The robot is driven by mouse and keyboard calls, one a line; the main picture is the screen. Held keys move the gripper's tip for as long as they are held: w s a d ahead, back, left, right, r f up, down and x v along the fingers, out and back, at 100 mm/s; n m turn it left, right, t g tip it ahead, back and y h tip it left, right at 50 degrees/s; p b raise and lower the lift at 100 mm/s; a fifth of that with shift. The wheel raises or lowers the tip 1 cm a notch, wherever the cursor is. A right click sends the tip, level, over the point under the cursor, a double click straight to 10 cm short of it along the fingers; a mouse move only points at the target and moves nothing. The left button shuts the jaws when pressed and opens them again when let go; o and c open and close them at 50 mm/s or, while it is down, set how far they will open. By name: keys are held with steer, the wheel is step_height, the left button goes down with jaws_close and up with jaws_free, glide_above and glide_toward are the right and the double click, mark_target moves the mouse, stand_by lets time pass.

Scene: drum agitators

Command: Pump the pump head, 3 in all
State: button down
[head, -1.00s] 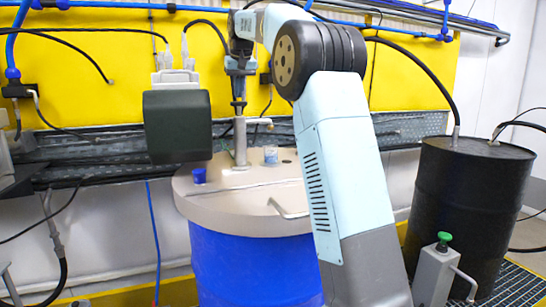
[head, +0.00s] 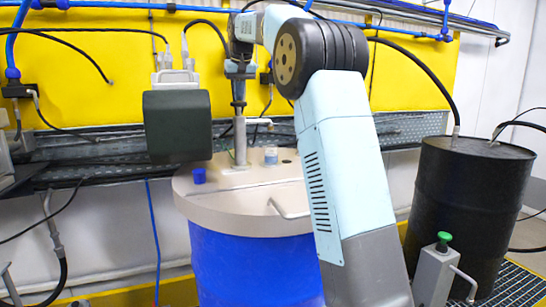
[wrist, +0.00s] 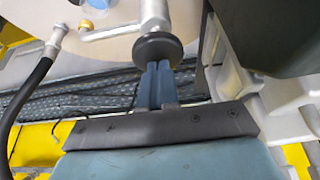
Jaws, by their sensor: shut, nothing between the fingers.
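The pump (head: 240,142) stands upright on the beige lid (head: 215,208) of the blue drum. In the wrist view its head is a round black knob (wrist: 158,47), with a pale metal spout (wrist: 112,31) to its left. My gripper (head: 239,100) points down right above the pump head, its fingers together and empty. In the wrist view the closed fingertips (wrist: 159,66) reach the knob's edge and overlap it. Whether they touch it, I cannot tell.
A blue cup (head: 199,176) and a small clear cup (head: 271,156) stand on the lid near the pump. A dark box (head: 178,126) hangs left of my gripper. A black drum (head: 470,205) stands at right. The yellow wall is close behind.

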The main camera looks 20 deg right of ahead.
steer(key=shift+f, duration=1.45)
steer(key=shift+r, duration=2.05)
steer(key=shift+r, duration=3)
